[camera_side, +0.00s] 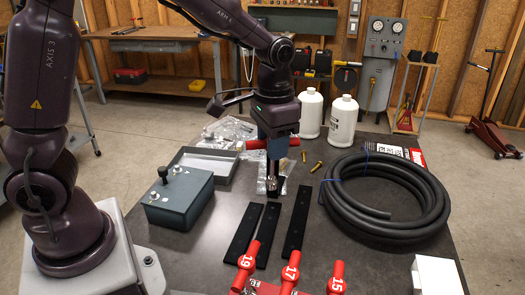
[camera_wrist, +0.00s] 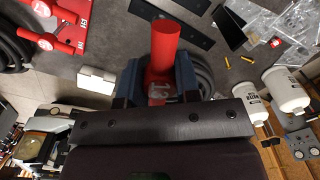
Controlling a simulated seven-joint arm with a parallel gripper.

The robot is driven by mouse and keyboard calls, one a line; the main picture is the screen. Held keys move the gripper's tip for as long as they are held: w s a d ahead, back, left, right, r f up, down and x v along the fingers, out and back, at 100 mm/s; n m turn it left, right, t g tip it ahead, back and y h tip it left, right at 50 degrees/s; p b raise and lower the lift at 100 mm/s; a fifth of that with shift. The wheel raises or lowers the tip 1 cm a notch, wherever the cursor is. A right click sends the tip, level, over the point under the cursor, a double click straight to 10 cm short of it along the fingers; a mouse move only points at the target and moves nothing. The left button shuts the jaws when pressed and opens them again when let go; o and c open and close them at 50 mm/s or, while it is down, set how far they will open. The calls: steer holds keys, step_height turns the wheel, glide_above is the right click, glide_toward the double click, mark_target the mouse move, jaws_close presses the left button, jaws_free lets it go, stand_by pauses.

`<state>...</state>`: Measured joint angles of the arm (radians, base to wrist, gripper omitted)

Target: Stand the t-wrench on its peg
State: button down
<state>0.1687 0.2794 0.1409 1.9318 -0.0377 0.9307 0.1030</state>
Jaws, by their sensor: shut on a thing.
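My gripper (camera_side: 275,146) is shut on a t-wrench (camera_side: 256,144) with a red cross handle; its metal shank points down over the dark strips on the table. In the wrist view the red handle (camera_wrist: 165,45), marked 13, sits between the blue fingers of my gripper (camera_wrist: 159,82). A red rack (camera_wrist: 70,38) with other red wrenches shows at the upper left there. In the side view the red handles marked 19 (camera_side: 248,258), 17 (camera_side: 290,272) and 15 (camera_side: 336,278) stand at the bottom edge. The rack is mostly cut off there, and I cannot make out an empty peg.
A coiled black hose (camera_side: 385,195) lies right of the strips. A grey-green box (camera_side: 180,203) and a grey tray (camera_side: 205,162) stand to the left. Two white bottles (camera_side: 342,118) stand behind, near two brass bolts (camera_side: 317,167). A white box (camera_side: 436,274) is at front right.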

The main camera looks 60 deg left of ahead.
steer(key=w+d+m, duration=0.3)
steer(key=d+m, duration=1.6)
steer(key=d, duration=0.9)
step_height(320, 180, down, 12)
steer(key=shift+d+f, duration=0.15)
steer(key=shift+f, duration=0.05)
steer(key=shift+w+f, duration=0.1)
steer(key=shift+f, duration=0.05)
steer(key=shift+f, duration=0.85)
steer(key=c, duration=0.8)
jaws_free()
steer(key=shift+o, duration=0.2)
